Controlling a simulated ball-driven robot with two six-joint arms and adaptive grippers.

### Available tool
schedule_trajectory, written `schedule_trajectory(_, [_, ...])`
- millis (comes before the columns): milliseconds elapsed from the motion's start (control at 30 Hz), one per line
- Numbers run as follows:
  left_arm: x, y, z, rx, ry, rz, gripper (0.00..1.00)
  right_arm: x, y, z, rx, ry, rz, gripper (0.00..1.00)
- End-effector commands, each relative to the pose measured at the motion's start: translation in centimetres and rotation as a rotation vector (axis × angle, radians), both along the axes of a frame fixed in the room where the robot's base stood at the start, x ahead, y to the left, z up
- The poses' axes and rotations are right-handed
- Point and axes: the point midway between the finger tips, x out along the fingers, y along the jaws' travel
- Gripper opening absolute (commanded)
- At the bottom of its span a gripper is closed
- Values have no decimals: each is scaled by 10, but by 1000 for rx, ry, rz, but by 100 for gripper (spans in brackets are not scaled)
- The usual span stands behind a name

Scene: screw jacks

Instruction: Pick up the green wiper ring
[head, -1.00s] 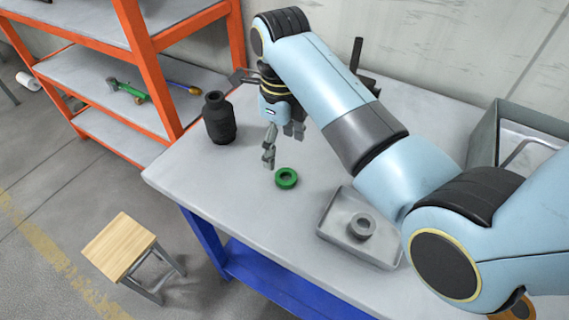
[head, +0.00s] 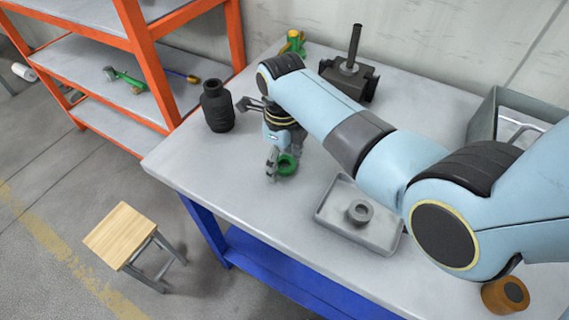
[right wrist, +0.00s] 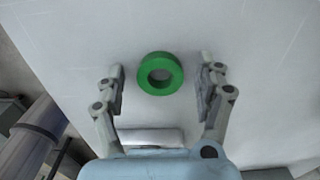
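The green wiper ring (head: 287,166) lies flat on the grey table (head: 215,165), left of the tray. In the right wrist view the ring (right wrist: 160,73) sits between the two spread fingers, toward their tips, with a gap on each side. My right gripper (right wrist: 161,82) is open and empty. In the head view my right gripper (head: 280,163) points down just over the ring, and a finger hides part of the ring's left side. Whether the fingertips reach the table is hard to tell. My left gripper does not show.
A grey tray (head: 333,228) holds a grey ring (head: 360,211). A black bottle-shaped jack (head: 217,108) stands at the left table edge. A dark screw jack (head: 350,78) and a green-yellow part (head: 294,42) stand behind my arm. A grey bin (head: 487,120) is at right.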

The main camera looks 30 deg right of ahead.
Motion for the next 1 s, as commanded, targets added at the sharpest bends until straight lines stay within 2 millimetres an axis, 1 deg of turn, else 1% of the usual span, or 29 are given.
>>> schedule_trajectory(33, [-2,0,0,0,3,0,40,0,0,0,0,0,0,62])
schedule_trajectory(300, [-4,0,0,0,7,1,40,0,0,0,-1,1,0,27])
schedule_trajectory(333, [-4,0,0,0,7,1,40,0,0,0,0,0,0,25])
schedule_trajectory(567, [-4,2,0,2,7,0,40,0,0,1,0,0,0,25])
schedule_trajectory(667, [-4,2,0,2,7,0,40,0,0,5,0,0,0,25])
schedule_trajectory(767, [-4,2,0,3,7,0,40,1,0,15,0,-2,0,25])
schedule_trajectory(867, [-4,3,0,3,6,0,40,1,0,33,0,-4,0,25])
schedule_trajectory(900, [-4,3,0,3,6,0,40,1,0,43,-1,-5,0,25])
schedule_trajectory(967, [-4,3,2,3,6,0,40,-15,0,48,0,1,0,25])
schedule_trajectory(1000, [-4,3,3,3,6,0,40,-24,0,54,0,1,-1,25])
